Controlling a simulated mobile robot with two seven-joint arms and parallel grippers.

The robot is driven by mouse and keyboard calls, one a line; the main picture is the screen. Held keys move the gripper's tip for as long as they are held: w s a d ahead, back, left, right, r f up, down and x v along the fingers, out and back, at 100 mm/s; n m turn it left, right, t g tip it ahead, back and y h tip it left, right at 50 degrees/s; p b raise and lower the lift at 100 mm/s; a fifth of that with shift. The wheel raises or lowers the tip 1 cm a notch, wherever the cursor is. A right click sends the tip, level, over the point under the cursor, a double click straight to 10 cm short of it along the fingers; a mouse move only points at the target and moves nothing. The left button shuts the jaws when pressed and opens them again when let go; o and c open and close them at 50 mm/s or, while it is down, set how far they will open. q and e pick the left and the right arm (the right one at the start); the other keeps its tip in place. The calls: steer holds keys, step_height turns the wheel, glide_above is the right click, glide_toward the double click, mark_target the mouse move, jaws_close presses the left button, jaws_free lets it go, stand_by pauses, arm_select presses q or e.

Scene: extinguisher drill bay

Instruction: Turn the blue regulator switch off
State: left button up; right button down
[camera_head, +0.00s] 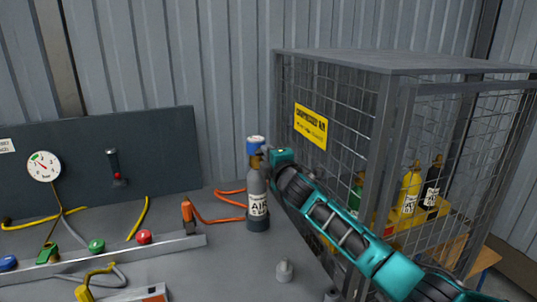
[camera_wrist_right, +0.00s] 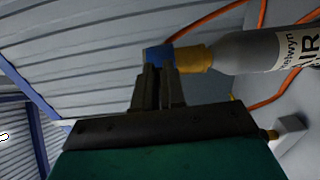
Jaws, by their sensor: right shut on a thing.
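The blue regulator switch (camera_head: 256,144) sits on the brass neck of a grey cylinder labelled AIR (camera_head: 257,192), which stands upright on the grey bench. My right gripper (camera_head: 267,154) reaches it from the right at the height of the switch. In the right wrist view the fingers (camera_wrist_right: 157,72) are shut on the blue switch (camera_wrist_right: 158,55), just beside the brass neck (camera_wrist_right: 193,58). The fingertips partly hide the switch there. My left gripper is not in view.
A wire cage (camera_head: 330,62) with several cylinders, one yellow (camera_head: 410,190), stands close on the right. A dark panel with a gauge (camera_head: 43,166) is at the left. A rail with coloured knobs (camera_head: 190,242) and an orange hose (camera_head: 215,219) lie left of the cylinder.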

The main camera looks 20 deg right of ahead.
stand_by(0.3)
steer(key=c, duration=1.2)
jaws_free()
steer(key=s, duration=1.3)
steer(key=shift+d, duration=0.2)
